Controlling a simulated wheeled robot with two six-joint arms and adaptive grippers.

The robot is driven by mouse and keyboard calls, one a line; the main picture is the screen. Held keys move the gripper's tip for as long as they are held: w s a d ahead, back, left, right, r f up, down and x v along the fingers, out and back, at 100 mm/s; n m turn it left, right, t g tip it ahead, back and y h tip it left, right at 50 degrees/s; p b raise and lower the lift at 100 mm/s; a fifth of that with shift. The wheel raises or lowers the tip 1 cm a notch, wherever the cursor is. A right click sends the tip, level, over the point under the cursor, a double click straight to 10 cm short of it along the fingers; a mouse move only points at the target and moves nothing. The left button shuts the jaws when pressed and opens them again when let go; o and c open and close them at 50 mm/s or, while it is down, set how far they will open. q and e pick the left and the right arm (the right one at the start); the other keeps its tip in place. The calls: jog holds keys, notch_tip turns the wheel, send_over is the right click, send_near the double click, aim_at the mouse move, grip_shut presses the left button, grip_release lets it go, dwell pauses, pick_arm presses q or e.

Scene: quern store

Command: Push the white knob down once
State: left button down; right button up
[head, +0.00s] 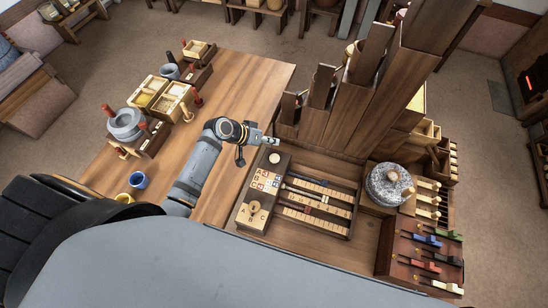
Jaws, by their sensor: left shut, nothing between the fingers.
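The white knob (274,158) is a small round cap at the far end of a wooden box (246,215) with lettered labels, on the right part of the wooden bench. My left gripper (273,142) is shut and empty. Its fingertips show just beyond the knob in the head view, with a small gap in the picture; their height over it is hard to tell. The knob is in plain sight. My right gripper is out of view.
Beside the box lies a tray of wooden slider scales (318,208). Tall wooden columns (365,105) rise just behind. A grey stone quern (389,184) and a rack of coloured levers (425,255) stand to the right. The table's middle left (240,90) is bare.

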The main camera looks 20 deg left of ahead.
pick_arm(q)
notch_tip(320, 180, down, 2)
jog(key=shift+s+d+f+b, duration=0.1)
jog(key=shift+f+b, duration=0.1)
jog(key=shift+b, duration=0.8)
jog(key=b, duration=0.4)
send_over(272, 158)
notch_tip(272, 158, down, 5)
jog(key=shift+d+r, duration=0.1)
jog(key=shift+s+f+b, duration=0.1)
jog(key=shift+f+b, duration=0.35)
jog(key=shift+b, duration=0.05)
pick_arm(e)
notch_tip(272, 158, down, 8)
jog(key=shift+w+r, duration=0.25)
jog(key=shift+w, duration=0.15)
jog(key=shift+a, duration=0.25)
pick_arm(q)
jog(key=shift+f, duration=0.4)
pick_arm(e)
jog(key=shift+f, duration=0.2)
